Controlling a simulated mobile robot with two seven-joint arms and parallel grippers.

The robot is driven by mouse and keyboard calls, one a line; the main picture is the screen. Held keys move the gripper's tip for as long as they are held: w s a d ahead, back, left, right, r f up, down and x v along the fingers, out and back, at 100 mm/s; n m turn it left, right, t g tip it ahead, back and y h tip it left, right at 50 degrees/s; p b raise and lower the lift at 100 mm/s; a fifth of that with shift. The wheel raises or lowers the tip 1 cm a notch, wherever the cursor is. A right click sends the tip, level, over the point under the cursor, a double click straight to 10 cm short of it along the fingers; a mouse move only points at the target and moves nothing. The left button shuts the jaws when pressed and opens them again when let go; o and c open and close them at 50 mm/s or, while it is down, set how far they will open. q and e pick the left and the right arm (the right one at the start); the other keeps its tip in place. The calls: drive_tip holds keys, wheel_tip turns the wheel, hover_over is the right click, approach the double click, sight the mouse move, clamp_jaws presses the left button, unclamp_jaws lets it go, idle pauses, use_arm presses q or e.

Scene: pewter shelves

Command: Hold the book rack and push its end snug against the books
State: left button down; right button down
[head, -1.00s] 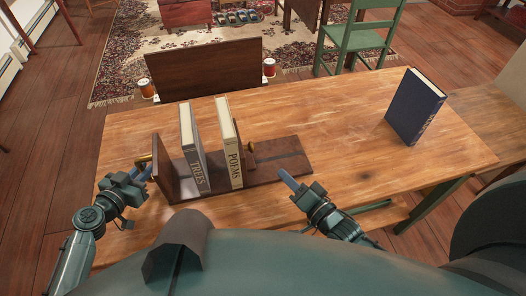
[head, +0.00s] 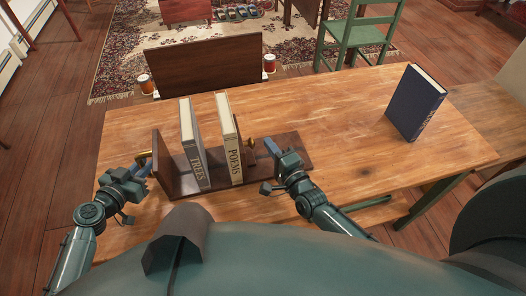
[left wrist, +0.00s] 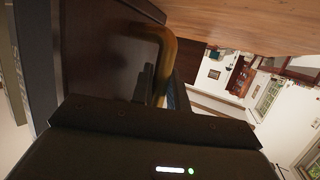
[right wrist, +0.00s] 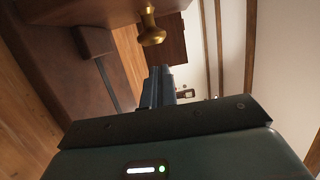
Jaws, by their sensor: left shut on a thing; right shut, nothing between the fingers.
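The rack's left end (head: 163,158) carries a brass handle, seen in the left wrist view (left wrist: 167,58). My left gripper (head: 143,166) is shut on that handle. The rack's right end, mostly hidden behind POEMS, has a brass knob (right wrist: 152,32). My right gripper (head: 271,147) is shut and empty, just right of the knob; contact is not visible.
A dark blue book (head: 416,103) stands alone at the right of the wooden table (head: 330,120). The table between it and the rack is clear. A dark wooden panel (head: 203,66) rises behind the table's far edge.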

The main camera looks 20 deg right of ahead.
drive_tip(key=shift+a, duration=0.95)
drive_tip(key=shift+a, duration=0.1)
drive_tip(key=a, duration=0.4)
drive_tip(key=shift+a, duration=0.25)
drive_tip(key=shift+d, duration=0.1)
